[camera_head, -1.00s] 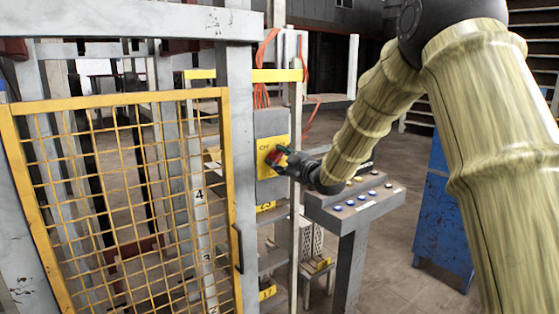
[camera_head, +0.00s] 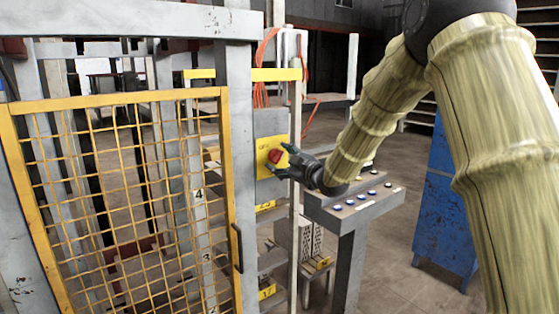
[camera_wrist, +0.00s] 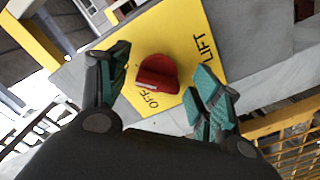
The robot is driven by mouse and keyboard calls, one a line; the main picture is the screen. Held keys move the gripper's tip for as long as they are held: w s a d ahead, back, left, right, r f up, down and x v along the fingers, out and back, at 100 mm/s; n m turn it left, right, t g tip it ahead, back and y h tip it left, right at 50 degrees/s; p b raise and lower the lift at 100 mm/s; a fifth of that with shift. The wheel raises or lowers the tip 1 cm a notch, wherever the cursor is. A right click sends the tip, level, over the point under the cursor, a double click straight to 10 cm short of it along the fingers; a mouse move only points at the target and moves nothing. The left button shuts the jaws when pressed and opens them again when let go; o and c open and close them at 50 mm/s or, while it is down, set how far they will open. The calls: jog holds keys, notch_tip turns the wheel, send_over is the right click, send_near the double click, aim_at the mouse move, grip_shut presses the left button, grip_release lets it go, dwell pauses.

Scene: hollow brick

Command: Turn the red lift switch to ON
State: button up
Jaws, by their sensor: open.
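The red lift switch (camera_head: 275,156) is a round knob on a yellow plate (camera_head: 264,143) fixed to a grey post. It also shows in the wrist view (camera_wrist: 157,73), with a pale mark on its edge towards the word OFF. The word LIFT is on the same plate; I see no ON lettering. My gripper (camera_head: 278,157) is open in front of the plate. In the wrist view its green-padded fingers (camera_wrist: 161,62) stand on either side of the knob, with visible gaps, apart from it.
A yellow mesh gate (camera_head: 125,195) stands to the left of the post. A grey console (camera_head: 355,203) with several buttons stands below and behind my arm. A blue cabinet (camera_head: 440,215) is at the right. Orange cables (camera_head: 264,60) hang above the plate.

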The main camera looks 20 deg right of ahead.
jog(key=v, duration=1)
jog(key=shift+s, duration=0.4)
jog(key=shift+d, duration=0.15)
